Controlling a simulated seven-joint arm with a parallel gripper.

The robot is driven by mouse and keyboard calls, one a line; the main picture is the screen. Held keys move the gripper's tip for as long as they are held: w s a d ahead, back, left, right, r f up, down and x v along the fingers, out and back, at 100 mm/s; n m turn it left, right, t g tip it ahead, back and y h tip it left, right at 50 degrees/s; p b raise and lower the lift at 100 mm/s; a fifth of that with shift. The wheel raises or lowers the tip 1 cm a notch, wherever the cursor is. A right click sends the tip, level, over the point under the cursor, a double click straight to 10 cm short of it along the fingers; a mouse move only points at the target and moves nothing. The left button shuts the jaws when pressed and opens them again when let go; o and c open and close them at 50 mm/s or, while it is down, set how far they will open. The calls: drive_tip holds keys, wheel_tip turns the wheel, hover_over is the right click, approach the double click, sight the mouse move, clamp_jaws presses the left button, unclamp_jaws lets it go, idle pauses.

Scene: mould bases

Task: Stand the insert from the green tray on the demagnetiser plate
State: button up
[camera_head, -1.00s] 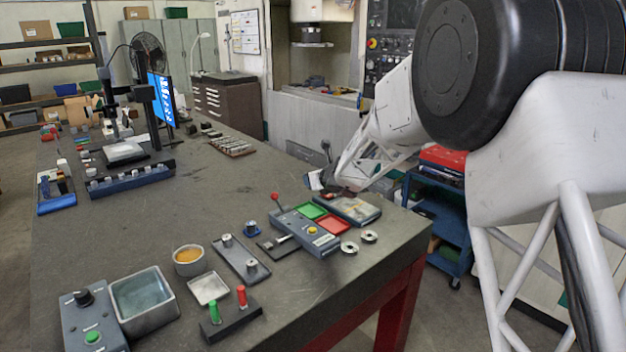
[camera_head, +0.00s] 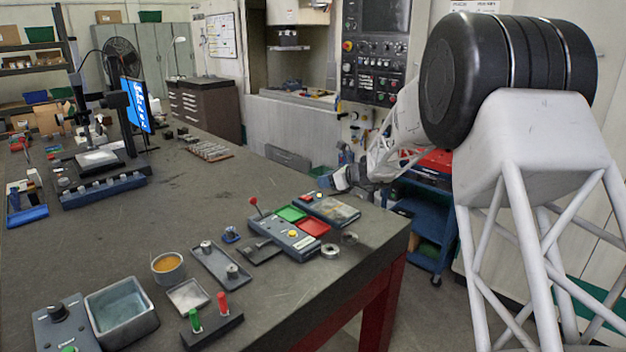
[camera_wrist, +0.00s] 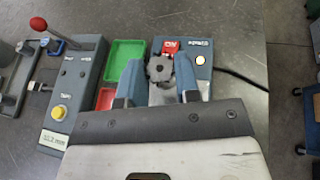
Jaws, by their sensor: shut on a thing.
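My gripper (camera_wrist: 159,72) is shut on a grey, gear-shaped metal insert (camera_wrist: 160,69), seen between the fingertips in the wrist view. The demagnetiser (camera_wrist: 202,85) is a blue-grey box with a red label and a round, lit button; the insert and fingers appear over its plate and hide much of it. I cannot tell whether the insert touches the plate. The green tray (camera_wrist: 125,52) looks empty, left of the fingers. In the head view my gripper (camera_head: 328,182) is above the far side of the demagnetiser (camera_head: 335,210), near the green tray (camera_head: 291,213).
Metal rings (camera_head: 330,251) lie near the table edge. A blue cart (camera_head: 428,230) stands beyond it.

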drive_tip(key=shift+d+f, duration=0.2)
drive_tip(key=shift+d, duration=0.6)
drive_tip(key=shift+f, duration=0.15)
drive_tip(key=shift+f, duration=2.85)
drive_tip(key=o, duration=1.1)
drive_tip(key=shift+d, duration=0.1)
